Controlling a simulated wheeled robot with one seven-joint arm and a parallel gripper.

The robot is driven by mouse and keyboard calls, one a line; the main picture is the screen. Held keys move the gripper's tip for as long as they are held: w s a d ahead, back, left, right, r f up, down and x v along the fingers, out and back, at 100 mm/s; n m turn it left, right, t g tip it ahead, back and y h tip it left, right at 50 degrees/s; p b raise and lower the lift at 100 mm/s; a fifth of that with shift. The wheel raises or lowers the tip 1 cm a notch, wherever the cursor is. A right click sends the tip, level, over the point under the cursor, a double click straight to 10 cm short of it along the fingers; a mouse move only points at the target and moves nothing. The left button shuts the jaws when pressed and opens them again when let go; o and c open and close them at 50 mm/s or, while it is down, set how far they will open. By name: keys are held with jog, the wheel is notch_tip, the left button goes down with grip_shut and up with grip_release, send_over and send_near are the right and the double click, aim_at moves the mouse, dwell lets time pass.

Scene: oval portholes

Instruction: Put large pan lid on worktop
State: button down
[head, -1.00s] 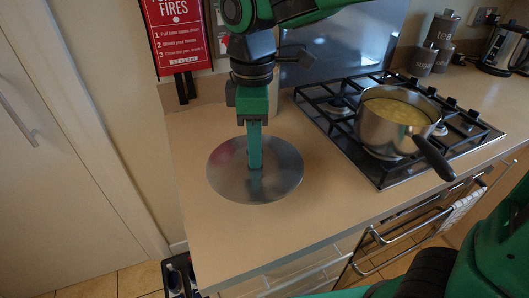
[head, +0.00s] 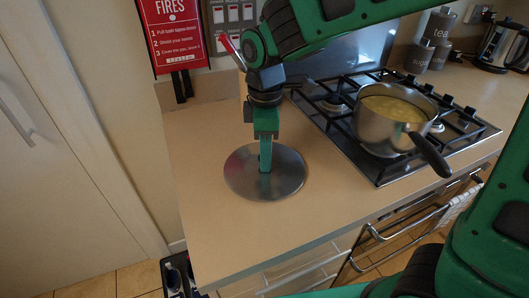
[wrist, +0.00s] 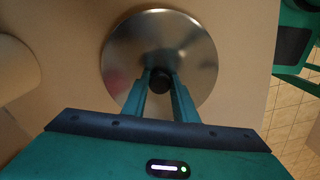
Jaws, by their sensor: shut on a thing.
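The large pan lid (head: 290,178) is a flat, round metal disc at the left part of the worktop (head: 215,240). It looks level and at or very near the worktop surface; I cannot tell whether it touches. My gripper (head: 265,168) points straight down over the lid's middle. In the wrist view the lid (wrist: 190,40) lies ahead, and my gripper's two fingers (wrist: 160,85) are shut on its dark round knob (wrist: 160,80). In the head view the knob is hidden by the fingers.
A pan with yellow contents (head: 390,125) stands on the black gas hob (head: 345,130) to the right, its handle over the front. Canisters and a kettle (head: 503,45) are at the back right. A red fire sign (head: 172,35) stands behind. Bare worktop surrounds the lid.

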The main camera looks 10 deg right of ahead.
jog(key=c, duration=1.4)
grip_release()
jog(key=shift+f, duration=0.1)
notch_tip(320, 180, up, 12)
